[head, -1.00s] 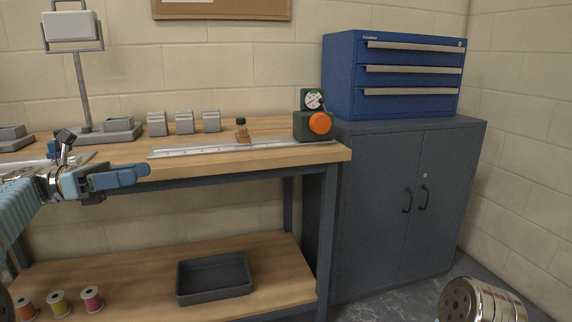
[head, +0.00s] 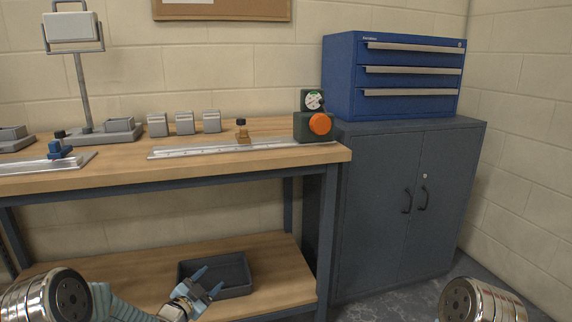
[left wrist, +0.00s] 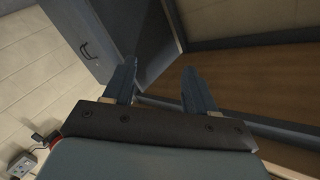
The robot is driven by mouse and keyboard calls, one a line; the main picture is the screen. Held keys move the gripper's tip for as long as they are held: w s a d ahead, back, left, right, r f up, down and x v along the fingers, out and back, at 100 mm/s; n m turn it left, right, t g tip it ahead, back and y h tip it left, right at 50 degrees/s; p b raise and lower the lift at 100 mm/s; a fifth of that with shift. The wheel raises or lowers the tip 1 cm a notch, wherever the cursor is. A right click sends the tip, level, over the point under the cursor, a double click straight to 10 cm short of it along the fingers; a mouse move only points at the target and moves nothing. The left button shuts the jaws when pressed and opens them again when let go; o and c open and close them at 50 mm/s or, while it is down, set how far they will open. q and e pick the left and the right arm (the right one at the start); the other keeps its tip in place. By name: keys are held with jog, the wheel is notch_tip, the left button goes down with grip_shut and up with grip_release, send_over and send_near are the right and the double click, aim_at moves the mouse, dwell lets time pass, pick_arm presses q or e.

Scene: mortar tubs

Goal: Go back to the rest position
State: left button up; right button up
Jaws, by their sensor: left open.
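My left gripper (head: 208,284) is low in the head view, in front of the lower shelf and overlapping the dark tray there. Its two blue fingers are apart with nothing between them. In the left wrist view the open fingers (left wrist: 158,88) also show empty, with the cabinet and bench frame beyond. My right gripper is not in view; only a metallic arm part of mine shows at the bottom right of the head view.
The workbench (head: 230,160) carries a long metal rail (head: 195,151), several grey blocks and a green device with an orange knob (head: 320,124). A dark tray (head: 238,274) sits on the lower shelf (head: 130,262). A grey cabinet (head: 385,240) with a blue drawer chest (head: 350,75) stands right.

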pick_arm(q)
jog(key=s+d+f+n+g+y, duration=0.1)
jog(key=s+d+f+n+g, duration=0.25)
jog(key=s+f, duration=0.55)
jog(key=s+d+f+n+g+y, duration=0.1)
jog(key=s+d+f+n+g, duration=0.3)
jog(key=s+f, duration=0.55)
jog(key=s+d+f+n+g, duration=0.2)
jog(key=s+f+g, duration=0.1)
jog(key=s, duration=0.6)
jog(key=s+d+f+n+g, duration=0.1)
jog(key=s+f+n+g, duration=0.2)
jog(key=s, duration=0.6)
jog(key=shift+s+d+f+g, duration=0.2)
jog(key=shift+d+f+g, duration=0.2)
jog(key=shift+g, duration=0.45)
jog(key=shift+w+a, duration=0.1)
